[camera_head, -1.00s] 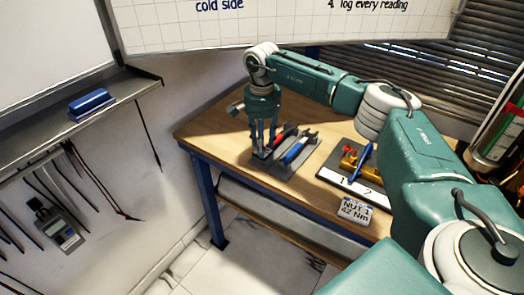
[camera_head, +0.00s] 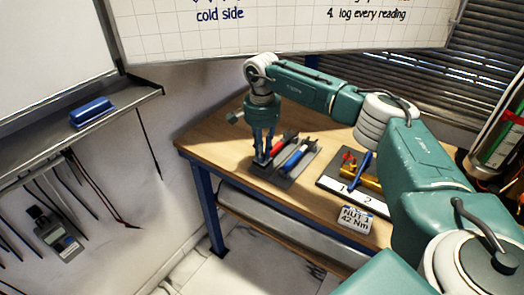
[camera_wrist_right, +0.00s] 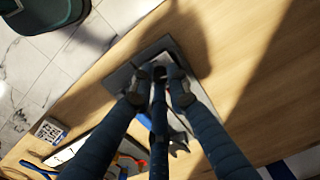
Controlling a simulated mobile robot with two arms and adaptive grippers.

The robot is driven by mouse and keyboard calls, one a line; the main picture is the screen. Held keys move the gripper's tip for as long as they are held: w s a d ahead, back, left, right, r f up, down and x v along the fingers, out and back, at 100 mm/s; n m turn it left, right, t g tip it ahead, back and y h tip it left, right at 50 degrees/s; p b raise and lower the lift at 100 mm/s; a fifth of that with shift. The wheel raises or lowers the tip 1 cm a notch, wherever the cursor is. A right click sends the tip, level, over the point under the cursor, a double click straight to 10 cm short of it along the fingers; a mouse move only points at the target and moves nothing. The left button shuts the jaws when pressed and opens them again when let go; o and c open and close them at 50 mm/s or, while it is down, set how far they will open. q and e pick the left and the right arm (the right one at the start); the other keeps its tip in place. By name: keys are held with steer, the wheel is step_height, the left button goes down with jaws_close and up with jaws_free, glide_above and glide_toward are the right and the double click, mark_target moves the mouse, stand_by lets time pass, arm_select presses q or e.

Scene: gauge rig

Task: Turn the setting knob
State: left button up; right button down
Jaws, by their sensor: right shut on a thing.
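My right gripper (camera_head: 263,158) points straight down at the left end of a dark grey tray (camera_head: 287,176) on the wooden bench. In the right wrist view its fingers (camera_wrist_right: 160,75) close together around a small dark piece, which I take to be the setting knob (camera_wrist_right: 160,71). The fingers hide most of it, so its marks and angle cannot be read. A blue-and-white tool (camera_head: 296,157) and a red-handled tool (camera_head: 277,148) lie in the tray beside the fingers. My left gripper is not in view.
Right of the tray stands a board marked 1 and 2 (camera_head: 340,187) with yellow parts and a blue-handled tool (camera_head: 361,169). A card reading NUT 1, 42 Nm (camera_head: 356,219) is at the bench's front edge. Bare wood (camera_head: 215,137) lies left of the tray.

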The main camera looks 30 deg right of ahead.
steer(key=m+p, duration=0.1)
steer(key=m, duration=0.5)
steer(key=shift+r, duration=0.1)
steer(key=m+p, duration=0.1)
steer(key=m, duration=0.4)
steer(key=shift+m+p, duration=0.3)
steer(key=shift+p, duration=0.1)
steer(key=m+p, duration=0.1)
steer(key=m, duration=0.4)
steer(key=m+p, duration=0.1)
steer(key=m, duration=0.5)
steer(key=shift+p, duration=0.3)
steer(key=c, duration=1.7)
jaws_free()
steer(key=shift+o, duration=0.2)
